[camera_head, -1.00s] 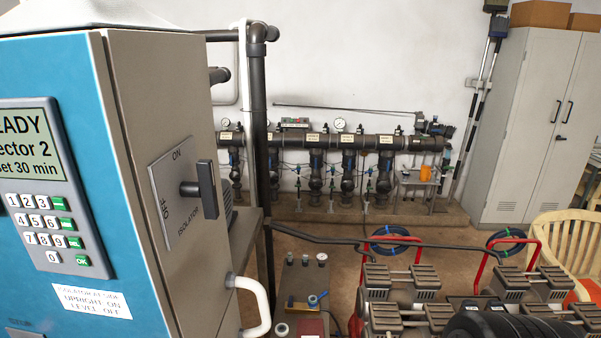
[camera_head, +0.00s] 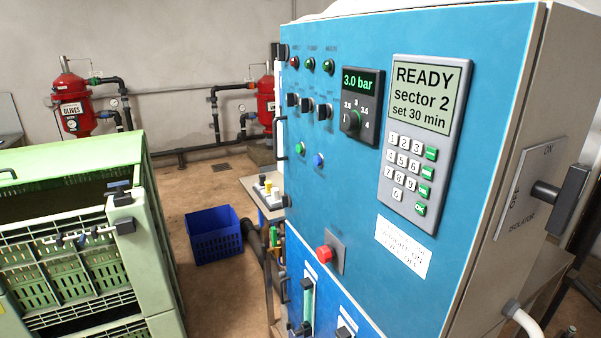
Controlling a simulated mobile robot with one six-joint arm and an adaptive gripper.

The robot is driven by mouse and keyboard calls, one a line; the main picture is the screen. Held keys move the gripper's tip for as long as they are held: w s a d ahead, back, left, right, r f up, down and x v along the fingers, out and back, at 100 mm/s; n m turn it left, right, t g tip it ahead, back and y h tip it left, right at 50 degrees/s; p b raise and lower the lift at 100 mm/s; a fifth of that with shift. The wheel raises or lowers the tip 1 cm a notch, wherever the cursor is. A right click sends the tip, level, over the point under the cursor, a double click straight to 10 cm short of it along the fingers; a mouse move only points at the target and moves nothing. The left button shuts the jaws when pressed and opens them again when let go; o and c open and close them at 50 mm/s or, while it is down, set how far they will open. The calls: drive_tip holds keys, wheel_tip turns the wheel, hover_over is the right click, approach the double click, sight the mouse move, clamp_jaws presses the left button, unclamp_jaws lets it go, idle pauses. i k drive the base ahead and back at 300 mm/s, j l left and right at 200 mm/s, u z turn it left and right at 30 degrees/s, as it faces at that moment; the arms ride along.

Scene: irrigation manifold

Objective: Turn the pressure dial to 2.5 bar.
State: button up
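The pressure dial (camera_head: 350,122) is a dark round knob on a black panel, high on the blue front of the control cabinet (camera_head: 440,262). Marks around it include 1, 2.5, 3, 3.5 and 4. The small green display (camera_head: 358,83) above the knob reads 3.0 bar. The knob's pointer is too small to read surely. My gripper is not in view, and nothing touches the dial.
Beside the dial are a keypad (camera_head: 408,165) and a READY screen (camera_head: 424,92). A red button (camera_head: 325,255) sits lower, and the isolator handle (camera_head: 562,196) juts from the side. A green crate (camera_head: 150,215) stands left; a blue crate (camera_head: 214,240) lies on open floor.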

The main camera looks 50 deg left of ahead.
sight(351, 121)
drive_tip(key=u, duration=1.75)
